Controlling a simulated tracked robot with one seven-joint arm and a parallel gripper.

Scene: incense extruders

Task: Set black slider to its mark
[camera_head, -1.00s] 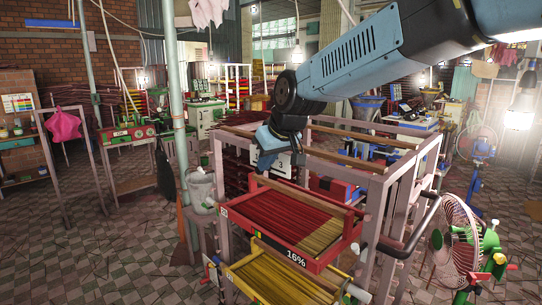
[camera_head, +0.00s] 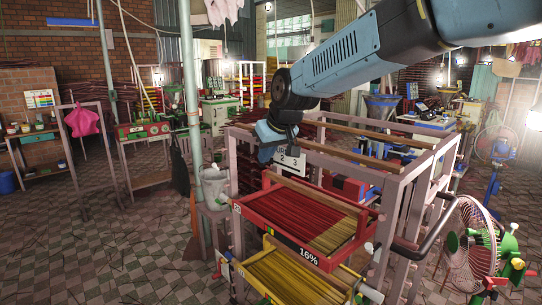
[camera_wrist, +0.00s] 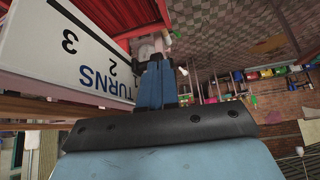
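A white plate (camera_head: 291,160) marked "TURNS" with the numbers 1, 2 and 3 stands at the back of the red tray; it also shows large and close in the wrist view (camera_wrist: 62,55). My gripper (camera_head: 266,152) is at the left end of this plate. In the wrist view, my gripper's blue fingers (camera_wrist: 158,62) sit close together beside the plate's edge near the 1. A small pale knob-like part and dark material are at the fingertips. I cannot clearly make out the black slider or its mark. I cannot tell whether anything is between the fingers.
A red tray (camera_head: 246,222) of red and tan sticks, labelled 16%, projects from a pinkish frame (camera_head: 397,205). A yellow tray (camera_head: 262,290) is below it. A green pole (camera_head: 192,110) and grey bucket (camera_head: 214,186) stand to the left. A fan (camera_head: 470,240) stands at right.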

